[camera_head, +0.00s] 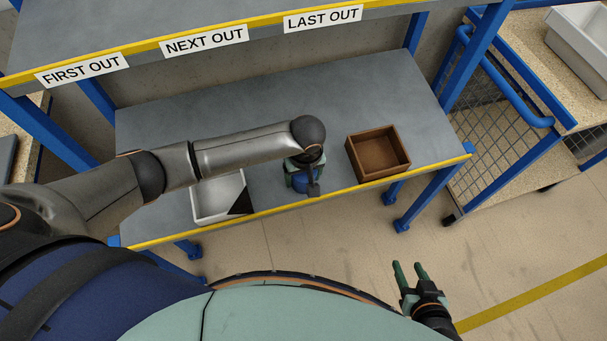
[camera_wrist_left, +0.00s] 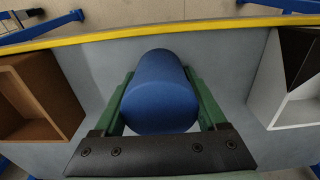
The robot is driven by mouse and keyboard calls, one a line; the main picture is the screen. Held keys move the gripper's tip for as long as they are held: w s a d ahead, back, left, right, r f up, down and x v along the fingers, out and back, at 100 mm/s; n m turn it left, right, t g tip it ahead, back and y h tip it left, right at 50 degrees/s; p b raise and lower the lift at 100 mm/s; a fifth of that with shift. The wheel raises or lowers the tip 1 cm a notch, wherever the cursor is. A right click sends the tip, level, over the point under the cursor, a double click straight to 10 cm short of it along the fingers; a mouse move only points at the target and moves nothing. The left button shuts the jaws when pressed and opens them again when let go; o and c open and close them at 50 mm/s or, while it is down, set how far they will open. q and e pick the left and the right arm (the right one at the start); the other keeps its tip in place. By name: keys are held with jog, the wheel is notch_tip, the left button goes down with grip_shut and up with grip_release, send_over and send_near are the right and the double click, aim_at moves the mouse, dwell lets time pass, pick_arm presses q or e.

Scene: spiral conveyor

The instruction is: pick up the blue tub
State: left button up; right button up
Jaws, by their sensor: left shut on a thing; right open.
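The blue tub (camera_wrist_left: 160,92) is a rounded blue cylinder on the grey lower shelf, between my left gripper's green fingers in the left wrist view. In the head view only a small part of the blue tub (camera_head: 306,183) shows below my left wrist. My left gripper (camera_head: 305,180) points down over it and is shut on it; its fingers (camera_wrist_left: 163,100) lie along both sides of the tub. I cannot tell whether the tub touches the shelf. My right gripper (camera_head: 410,272) is open and empty, out in front of the shelf over the floor.
A brown wooden box (camera_head: 404,165) stands right of the tub, and a white and black bin (camera_head: 207,218) stands left of it. The upper shelf (camera_head: 165,22) with its yellow edge overhangs the back. A wire-mesh cart (camera_head: 500,125) stands at the right.

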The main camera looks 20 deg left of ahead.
pick_arm(q)
jog(key=c, duration=0.9)
jog(key=shift+c, duration=0.2)
jog(key=shift+r, duration=0.1)
jog(key=shift+r, duration=0.4)
notch_tip(320, 180, up, 2)
jog(key=shift+w+r+p, duration=0.1)
jog(key=shift+r+p, duration=0.1)
jog(key=shift+p, duration=0.15)
jog(key=s+d+r+p, duration=0.3)
jog(key=s+d+r, duration=0.5)
jog(key=s+r, duration=0.3)
jog(key=w+a+r+m, duration=0.3)
jog(key=a+r, duration=0.3)
jog(key=a, duration=0.1)
jog(key=w+a+r+m, duration=0.3)
jog(key=a+r, duration=0.3)
jog(key=a, duration=0.2)
jog(key=shift+w+a+r+m+h, duration=0.2)
jog(key=shift+r+m+h, duration=0.1)
jog(key=shift+m+h, duration=0.1)
